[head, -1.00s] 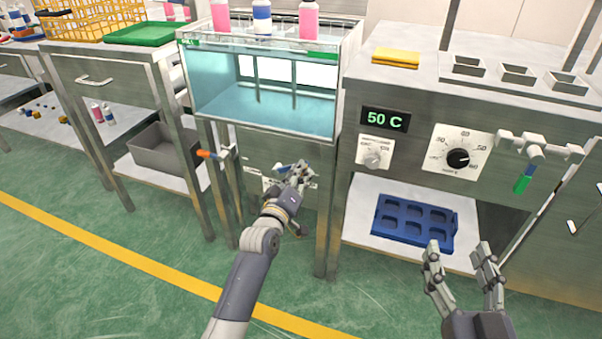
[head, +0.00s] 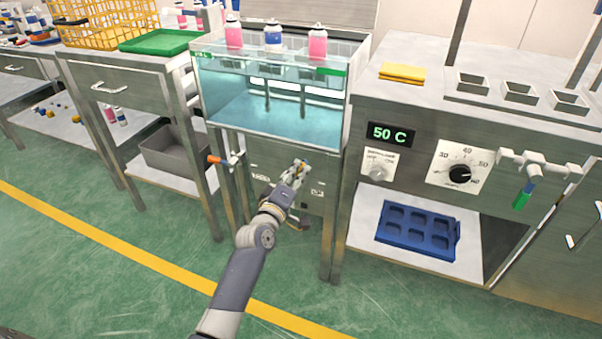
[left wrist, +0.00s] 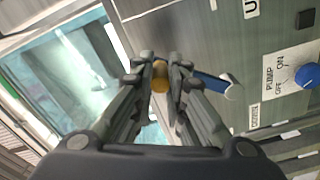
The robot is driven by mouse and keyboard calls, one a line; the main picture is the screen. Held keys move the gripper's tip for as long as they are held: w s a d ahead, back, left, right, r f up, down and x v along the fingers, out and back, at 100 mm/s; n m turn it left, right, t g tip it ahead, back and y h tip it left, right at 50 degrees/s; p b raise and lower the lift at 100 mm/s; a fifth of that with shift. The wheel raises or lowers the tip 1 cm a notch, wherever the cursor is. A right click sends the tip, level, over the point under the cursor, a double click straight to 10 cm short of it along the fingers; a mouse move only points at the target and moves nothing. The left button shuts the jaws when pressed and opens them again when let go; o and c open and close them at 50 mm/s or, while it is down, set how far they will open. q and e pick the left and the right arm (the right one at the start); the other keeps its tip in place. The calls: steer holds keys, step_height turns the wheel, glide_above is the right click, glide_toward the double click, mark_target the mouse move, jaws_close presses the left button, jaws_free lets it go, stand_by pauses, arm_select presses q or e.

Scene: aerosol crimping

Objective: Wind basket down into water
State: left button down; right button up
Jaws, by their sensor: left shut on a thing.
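The glass-walled water tank (head: 270,112) stands at the centre, with pale blue water inside. Two pink cans (head: 318,43) and a blue-and-white can (head: 273,37) stand upright in a row at its top. The basket (head: 272,70) under them shows faintly through the glass; whether its base touches the water is unclear. My left gripper (head: 298,168) is in front of the steel panel below the tank. In the left wrist view its fingers (left wrist: 163,70) are shut on a yellow-orange crank knob (left wrist: 160,76); a blue bar (left wrist: 211,84) lies beside it. My right gripper is out of view.
The heater cabinet (head: 412,105) at right has a 50 C display (head: 392,134), a dial and a green-handled valve (head: 523,198). A blue tray (head: 416,231) lies on its shelf. An orange-handled valve (head: 216,159) sticks out left of the tank. The green floor in front is clear.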

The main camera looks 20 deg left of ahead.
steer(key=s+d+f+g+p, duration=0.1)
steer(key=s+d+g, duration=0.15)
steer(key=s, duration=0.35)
arm_select(q)
steer(key=a+r+n, duration=0.2)
steer(key=a+n, duration=1)
steer(key=n, duration=0.1)
steer(key=a+f+n+b, duration=0.3)
steer(key=a+f+n, duration=0.2)
steer(key=f+n, duration=0.5)
steer(key=shift+w+f+n, duration=0.15)
steer(key=shift+w+n, duration=0.1)
steer(key=shift+n, duration=1.15)
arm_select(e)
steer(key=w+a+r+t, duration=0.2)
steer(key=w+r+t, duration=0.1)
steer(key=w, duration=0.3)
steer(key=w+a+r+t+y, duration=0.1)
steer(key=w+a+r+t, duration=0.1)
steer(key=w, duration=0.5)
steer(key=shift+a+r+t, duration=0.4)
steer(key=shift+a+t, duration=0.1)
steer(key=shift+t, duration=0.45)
arm_select(q)
steer(key=shift+a+f, duration=0.1)
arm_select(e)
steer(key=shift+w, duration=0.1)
